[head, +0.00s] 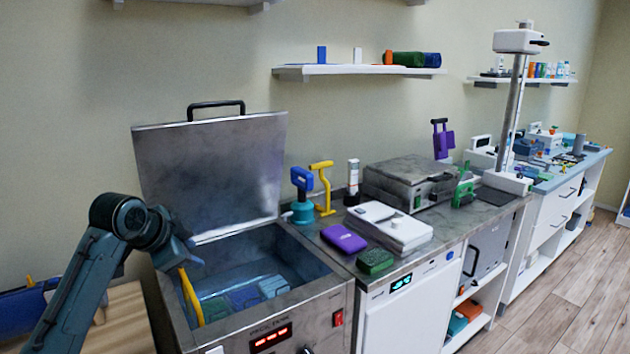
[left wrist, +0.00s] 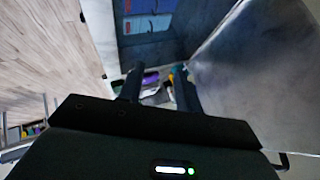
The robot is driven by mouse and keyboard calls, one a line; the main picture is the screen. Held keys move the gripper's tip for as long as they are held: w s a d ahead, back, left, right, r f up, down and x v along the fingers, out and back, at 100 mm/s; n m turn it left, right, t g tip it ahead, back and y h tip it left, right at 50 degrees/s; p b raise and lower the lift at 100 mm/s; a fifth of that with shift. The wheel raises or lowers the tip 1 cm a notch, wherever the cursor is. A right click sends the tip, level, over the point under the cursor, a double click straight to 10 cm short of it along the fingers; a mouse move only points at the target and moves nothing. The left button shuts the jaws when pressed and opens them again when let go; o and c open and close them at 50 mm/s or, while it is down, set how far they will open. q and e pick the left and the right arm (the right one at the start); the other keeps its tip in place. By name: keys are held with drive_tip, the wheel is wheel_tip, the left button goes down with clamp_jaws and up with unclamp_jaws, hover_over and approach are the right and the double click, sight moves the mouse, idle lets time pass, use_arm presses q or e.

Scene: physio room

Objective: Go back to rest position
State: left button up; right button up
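My left arm comes in from the left in the head view, and its gripper (head: 190,257) is above the left part of the open metal tank (head: 310,300). In the left wrist view the two dark fingers of the left gripper (left wrist: 159,82) are apart, with nothing held between them. The tank's hinged lid (head: 215,165) stands raised behind it and also shows in the left wrist view (left wrist: 250,70). Several blue and green packs (head: 243,297) lie inside the tank. A yellow strip-like thing (head: 190,296) shows at the tank's left inner side, below the gripper. My right gripper is not in view.
Right of the tank, the counter bears a blue-handled teal object (head: 302,200), a yellow-handled tool (head: 322,188), a purple pack (head: 344,238), a green block (head: 375,262), a white device (head: 390,227) and a metal box (head: 410,183). Wooden floor (head: 570,300) is clear at right.

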use_arm(q)
drive_tip(key=s+d+f+n+g, duration=0.1)
drive_tip(key=s+d+f+n, duration=0.1)
drive_tip(key=s+f, duration=0.65)
drive_tip(key=s+d+f+n+g, duration=0.1)
drive_tip(key=s+d+f+n, duration=0.1)
drive_tip(key=s+f, duration=0.6)
drive_tip(key=s+f+n+g+y, duration=0.1)
drive_tip(key=s+f+n, duration=0.2)
drive_tip(key=s, duration=0.8)
drive_tip(key=s+f+n+g+y, duration=0.1)
drive_tip(key=s+f+n, duration=0.25)
drive_tip(key=s, duration=0.65)
drive_tip(key=w+d+f+m+t+h+p, duration=0.1)
drive_tip(key=w+d+f+t+h+p, duration=0.1)
drive_tip(key=w+d+f+t+h, duration=0.1)
drive_tip(key=w+d+f+t, duration=0.1)
drive_tip(key=w+d+t, duration=0.1)
drive_tip(key=d+t, duration=0.1)
drive_tip(key=shift+t, duration=0.3)
